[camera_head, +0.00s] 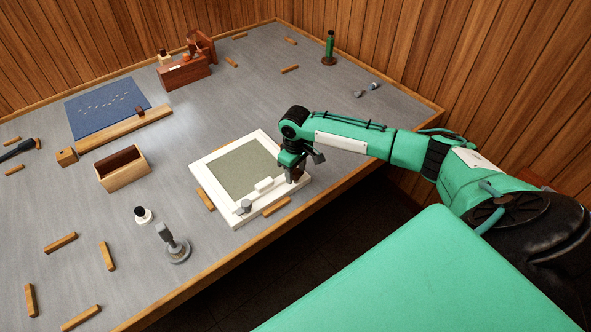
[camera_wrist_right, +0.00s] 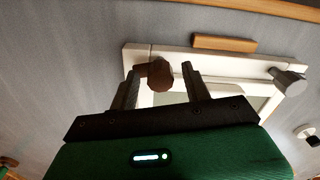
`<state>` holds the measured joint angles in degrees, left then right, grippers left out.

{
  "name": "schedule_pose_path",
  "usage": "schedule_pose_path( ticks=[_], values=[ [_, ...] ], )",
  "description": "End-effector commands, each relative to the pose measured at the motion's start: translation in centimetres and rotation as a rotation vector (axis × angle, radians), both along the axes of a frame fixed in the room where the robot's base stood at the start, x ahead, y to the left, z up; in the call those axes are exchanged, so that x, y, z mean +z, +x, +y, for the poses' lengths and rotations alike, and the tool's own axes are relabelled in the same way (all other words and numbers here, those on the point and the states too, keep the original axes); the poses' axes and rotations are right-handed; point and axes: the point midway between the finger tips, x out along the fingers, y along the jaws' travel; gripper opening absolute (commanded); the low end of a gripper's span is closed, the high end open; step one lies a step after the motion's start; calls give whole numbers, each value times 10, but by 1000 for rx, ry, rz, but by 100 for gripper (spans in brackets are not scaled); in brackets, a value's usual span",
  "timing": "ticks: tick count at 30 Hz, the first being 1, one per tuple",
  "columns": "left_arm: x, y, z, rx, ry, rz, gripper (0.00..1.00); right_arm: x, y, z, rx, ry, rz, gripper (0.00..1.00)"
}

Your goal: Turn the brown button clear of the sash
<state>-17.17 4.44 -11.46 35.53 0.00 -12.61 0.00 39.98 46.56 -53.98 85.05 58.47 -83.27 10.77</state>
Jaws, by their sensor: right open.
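The sash is a white frame (camera_head: 215,193) around a dull green panel, lying on the grey bench; its edge also shows in the wrist view (camera_wrist_right: 220,58). My right gripper (camera_head: 294,178) is over the frame's right corner, pointing down. In the wrist view its open fingers (camera_wrist_right: 161,75) stand on either side of the brown button (camera_wrist_right: 157,74), which sits at the frame's corner. I cannot tell whether either finger touches it. In the head view the gripper mostly hides this button. A grey button (camera_head: 243,206) sits at the near corner of the frame. My left gripper is out of view.
A metal stand (camera_head: 174,246) and a white-and-black jar (camera_head: 143,215) stand to the left. An open wooden box (camera_head: 122,172) and blue mat (camera_head: 100,105) are farther back.

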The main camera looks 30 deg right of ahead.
Motion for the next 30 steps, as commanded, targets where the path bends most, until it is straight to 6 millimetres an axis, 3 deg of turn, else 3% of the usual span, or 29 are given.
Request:
schedule_pose_path(
  ticks=[2,6,9,14,24,30],
  values=[
    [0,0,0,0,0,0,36,0,0,0,0,0,0,46],
    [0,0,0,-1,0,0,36,0,0,0,0,0,0,19],
    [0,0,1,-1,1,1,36,0,0,0,0,0,0,4],
    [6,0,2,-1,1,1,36,2,0,1,-18,1,0,4],
    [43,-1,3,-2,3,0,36,5,0,1,-213,2,1,4],
    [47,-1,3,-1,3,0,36,2,1,1,-267,2,0,4]
  ],
)
